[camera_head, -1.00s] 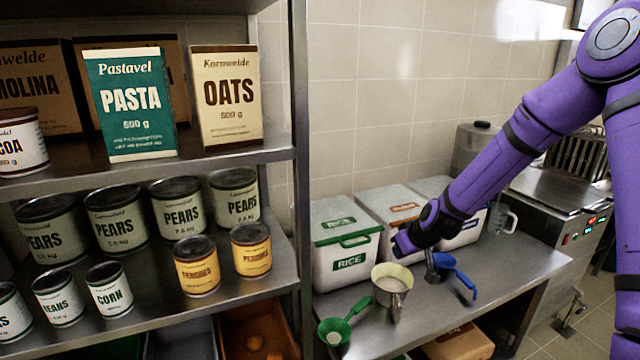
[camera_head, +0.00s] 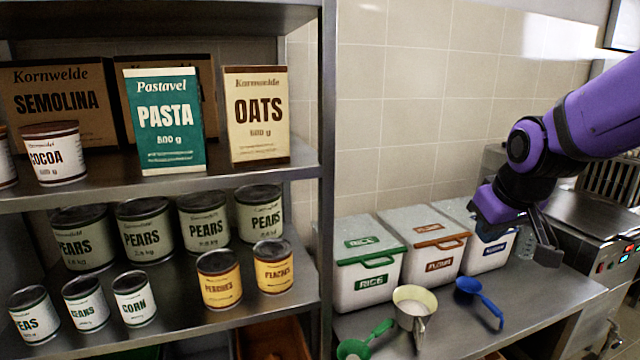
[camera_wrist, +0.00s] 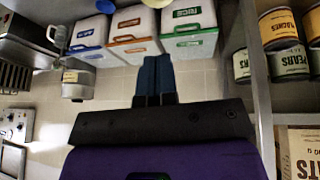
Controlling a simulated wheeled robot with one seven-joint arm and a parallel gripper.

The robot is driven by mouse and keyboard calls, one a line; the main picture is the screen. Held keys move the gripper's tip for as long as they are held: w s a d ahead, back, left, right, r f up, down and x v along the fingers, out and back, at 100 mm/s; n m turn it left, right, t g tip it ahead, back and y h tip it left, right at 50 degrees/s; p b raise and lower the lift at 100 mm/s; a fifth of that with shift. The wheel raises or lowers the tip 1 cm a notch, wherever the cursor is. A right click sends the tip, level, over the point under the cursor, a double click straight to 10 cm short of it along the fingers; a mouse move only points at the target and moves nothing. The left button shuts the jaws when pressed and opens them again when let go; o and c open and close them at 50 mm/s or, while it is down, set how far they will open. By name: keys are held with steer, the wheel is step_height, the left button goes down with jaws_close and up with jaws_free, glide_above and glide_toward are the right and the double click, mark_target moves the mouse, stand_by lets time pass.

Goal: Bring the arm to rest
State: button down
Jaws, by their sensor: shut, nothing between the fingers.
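My arm is purple with black joints and reaches in from the right edge of the head view. In the wrist view the closed dark-blue fingers (camera_wrist: 155,62) point towards the row of bins. My gripper appears to be clear of the counter and touches nothing that I can see.
Rice bin (camera_head: 366,285) and orange-labelled flour bin (camera_head: 432,265) stand along the wall. A pale measuring cup (camera_head: 415,305), green scoop (camera_head: 368,343) and blue scoop (camera_head: 480,295) lie in front. A shelf of cans and boxes (camera_head: 165,185) stands left, a steel appliance (camera_head: 590,225) right.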

steer(key=s+d+r+m, duration=0.1)
steer(key=s+r, duration=0.2)
steer(key=s, duration=0.6)
steer(key=s+d+r+m, duration=0.1)
steer(key=s+r, duration=0.2)
steer(key=s, duration=0.5)
steer(key=shift+s+m, duration=0.3)
steer(key=shift+s, duration=0.1)
